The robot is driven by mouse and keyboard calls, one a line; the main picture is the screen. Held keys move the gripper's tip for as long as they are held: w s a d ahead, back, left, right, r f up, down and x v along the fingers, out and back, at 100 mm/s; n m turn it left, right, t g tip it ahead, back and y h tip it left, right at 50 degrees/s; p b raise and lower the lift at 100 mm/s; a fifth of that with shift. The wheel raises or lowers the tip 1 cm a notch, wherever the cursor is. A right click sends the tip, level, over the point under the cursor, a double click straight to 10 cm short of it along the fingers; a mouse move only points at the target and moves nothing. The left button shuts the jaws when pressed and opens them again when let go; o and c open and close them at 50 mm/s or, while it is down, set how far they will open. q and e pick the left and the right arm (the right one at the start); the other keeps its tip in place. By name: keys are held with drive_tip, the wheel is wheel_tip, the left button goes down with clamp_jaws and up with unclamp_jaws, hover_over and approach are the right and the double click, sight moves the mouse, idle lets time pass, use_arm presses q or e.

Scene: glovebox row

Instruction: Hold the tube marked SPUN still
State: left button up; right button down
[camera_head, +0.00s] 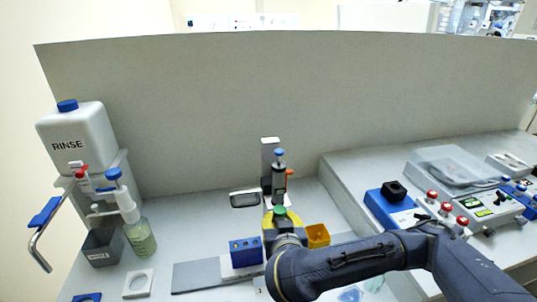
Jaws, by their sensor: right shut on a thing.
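My right gripper (283,225) comes in from the lower right and is in the middle of the bench. It is shut on a green-capped tube (280,211), of which mainly the cap shows above the fingers. My gripper and arm hide the tube's body, so I cannot read any SPUN mark on it. A yellow piece (267,219) shows just behind the gripper, partly hidden. A blue rack (245,251) stands just left of the gripper. My left gripper is not in view.
A stand with a blue-topped, dark cylinder (279,170) is behind the gripper. An orange box (318,235) is close on its right. The RINSE container (77,140) and a pump bottle (138,235) are at left. A raised shelf with devices (395,205) is at right.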

drive_tip(key=s+a+f+m+h, duration=0.1)
drive_tip(key=s+f, duration=0.4)
drive_tip(key=f, duration=0.1)
drive_tip(key=s+a+f+h, duration=0.1)
drive_tip(key=s+f, duration=0.5)
drive_tip(key=f, duration=0.1)
drive_tip(key=s+a+f+m+h, duration=0.1)
drive_tip(key=s+f, duration=0.5)
drive_tip(key=shift+s+f+m+g, duration=0.1)
drive_tip(key=shift+f+m+g, duration=0.2)
drive_tip(key=shift+f, duration=0.1)
drive_tip(key=d, duration=0.1)
drive_tip(key=d+m+h, duration=0.1)
drive_tip(key=s+d, duration=0.1)
drive_tip(key=shift+s+f+h, duration=0.1)
drive_tip(key=shift+f+h, duration=0.2)
drive_tip(key=shift+f, duration=0.1)
drive_tip(key=w+d+r+m, duration=0.1)
drive_tip(key=w+d+r, duration=0.2)
drive_tip(key=d+r, duration=0.15)
drive_tip(key=shift+g+h, duration=0.3)
drive_tip(key=shift+w+f, duration=0.15)
drive_tip(key=shift+f, duration=1.8)
drive_tip(key=shift+w+f, duration=0.1)
drive_tip(key=shift+f, duration=1.85)
drive_tip(key=shift+f, duration=0.15)
